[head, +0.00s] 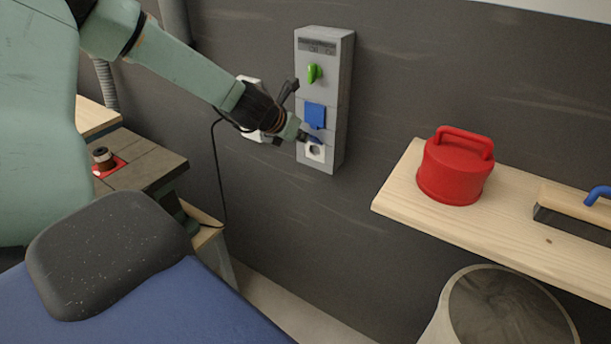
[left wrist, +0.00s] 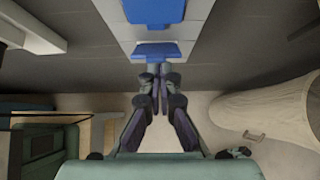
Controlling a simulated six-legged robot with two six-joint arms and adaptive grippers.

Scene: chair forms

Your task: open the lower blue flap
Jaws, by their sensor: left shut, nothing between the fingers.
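A grey socket box (head: 312,90) is fixed to the dark wall. Its upper blue flap (head: 315,115) hangs down over its socket; it also shows in the left wrist view (left wrist: 153,10). The lower blue flap (head: 316,140) stands out from the box, raised, and the white round socket (head: 315,152) beneath it is uncovered. In the left wrist view the lower flap (left wrist: 158,50) lies just beyond my fingertips. My left gripper (head: 308,137) is shut and empty, its tips at the lower flap; I cannot tell whether they touch. My right gripper is not in view.
A green knob (head: 314,73) sits above the flaps. A white wall box (head: 249,84) with a black cable is behind my left wrist. A wooden shelf (head: 398,197) at right bears a red canister (head: 456,172) and a brush (head: 573,213). A bin (head: 437,327) stands below.

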